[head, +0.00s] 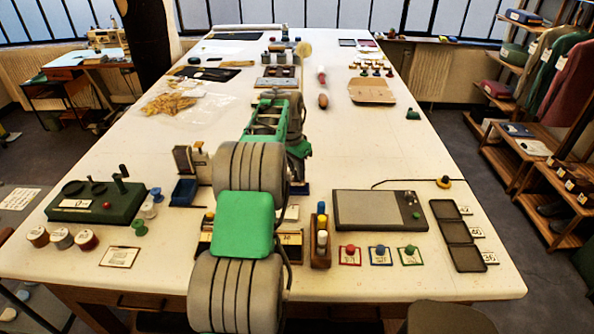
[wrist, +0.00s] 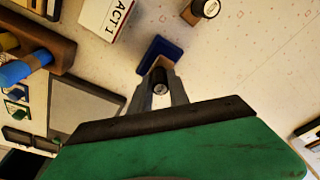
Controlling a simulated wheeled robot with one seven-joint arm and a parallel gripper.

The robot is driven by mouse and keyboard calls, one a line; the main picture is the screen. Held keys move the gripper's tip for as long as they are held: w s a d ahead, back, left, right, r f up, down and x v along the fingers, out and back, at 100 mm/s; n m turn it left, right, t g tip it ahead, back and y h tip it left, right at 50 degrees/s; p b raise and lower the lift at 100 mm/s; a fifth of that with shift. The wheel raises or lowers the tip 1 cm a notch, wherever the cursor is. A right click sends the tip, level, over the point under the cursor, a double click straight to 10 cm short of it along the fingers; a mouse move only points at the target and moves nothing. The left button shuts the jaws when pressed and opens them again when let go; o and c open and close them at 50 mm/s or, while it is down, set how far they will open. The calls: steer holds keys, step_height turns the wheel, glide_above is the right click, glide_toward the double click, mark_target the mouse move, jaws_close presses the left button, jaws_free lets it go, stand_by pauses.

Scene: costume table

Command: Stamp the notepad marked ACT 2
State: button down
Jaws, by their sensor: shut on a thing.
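My gripper (wrist: 160,88) is shut on a small dark-handled thing (wrist: 160,80), which looks like a stamp with a brown block at its far end. That block is over or against a blue pad or tray (wrist: 150,46); I cannot tell whether they touch. A white notepad marked ACT 1 (wrist: 108,18) lies at the top left of the wrist view. No marking ACT 2 can be read in either view. In the head view my arm hides the gripper and the held thing. A white pad (head: 291,213) shows partly beside my arm.
Another dark knob with a round white label (wrist: 206,8) stands near the blue pad. A wooden holder with coloured sticks (head: 321,240) and a grey flat device (head: 372,210) are right of my arm. A green machine (head: 98,203) stands left.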

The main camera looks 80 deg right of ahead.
steer(key=shift+f+b, duration=0.4)
steer(key=shift+f, duration=0.2)
stand_by(1.1)
steer(key=shift+r, duration=0.15)
step_height(320, 180, up, 7)
steer(key=p, duration=0.5)
steer(key=shift+w, duration=0.1)
